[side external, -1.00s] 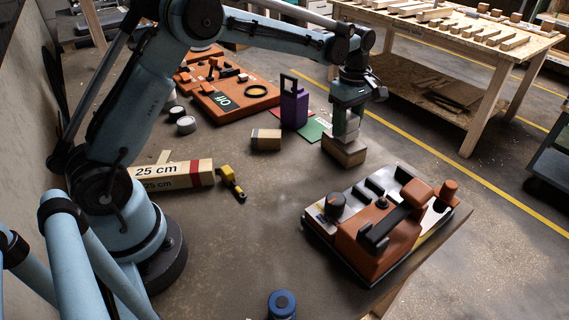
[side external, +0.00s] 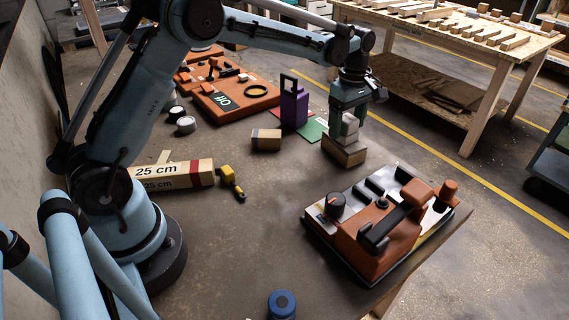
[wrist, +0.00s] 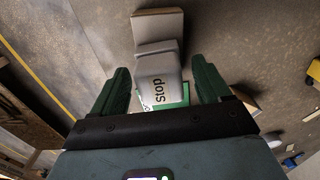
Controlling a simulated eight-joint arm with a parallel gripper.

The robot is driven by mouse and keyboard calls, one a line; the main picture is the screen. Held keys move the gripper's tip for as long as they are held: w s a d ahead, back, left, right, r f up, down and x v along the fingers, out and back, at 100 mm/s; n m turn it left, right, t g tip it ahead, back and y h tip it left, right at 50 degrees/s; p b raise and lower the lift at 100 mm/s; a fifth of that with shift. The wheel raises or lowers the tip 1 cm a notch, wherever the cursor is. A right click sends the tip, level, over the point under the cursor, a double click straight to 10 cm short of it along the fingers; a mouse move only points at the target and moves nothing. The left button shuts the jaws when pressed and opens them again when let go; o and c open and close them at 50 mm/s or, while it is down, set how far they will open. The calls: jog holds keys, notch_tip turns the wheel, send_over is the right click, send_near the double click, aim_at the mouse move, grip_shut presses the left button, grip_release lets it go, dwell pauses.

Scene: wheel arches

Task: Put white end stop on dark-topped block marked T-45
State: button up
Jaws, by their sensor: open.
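The white end stop (side external: 349,122) stands on a wooden block (side external: 346,155) near the far edge of the table. In the wrist view the end stop (wrist: 160,82) shows the word "stop" and lies between my fingers, with gaps at both sides. The block (wrist: 157,22) shows beyond it there. My gripper (side external: 345,122) is open around the end stop, pointing down; it also shows in the wrist view (wrist: 160,70). The block's top is mostly covered and no T-45 marking is readable.
A smaller wooden block (side external: 266,140) and a purple holder (side external: 294,106) stand to the left. An orange-and-black device (side external: 380,225) fills the near right. A "25 cm" beam (side external: 175,174) and yellow piece (side external: 231,181) lie at left. The middle table is clear.

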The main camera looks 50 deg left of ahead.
aim_at(348, 118)
jog(key=s+r+m+t, duration=0.2)
jog(key=s+r+m, duration=0.2)
jog(key=r, duration=1)
jog(key=s+f+m+t, duration=0.2)
jog(key=s+f+m, duration=0.1)
jog(key=s+m, duration=0.4)
jog(key=s+d+f+m+t, duration=0.1)
jog(key=s+f+m+t, duration=0.2)
jog(key=s+m, duration=0.4)
jog(key=s, duration=0.4)
jog(key=shift+d+f, duration=0.2)
jog(key=shift+f, duration=0.2)
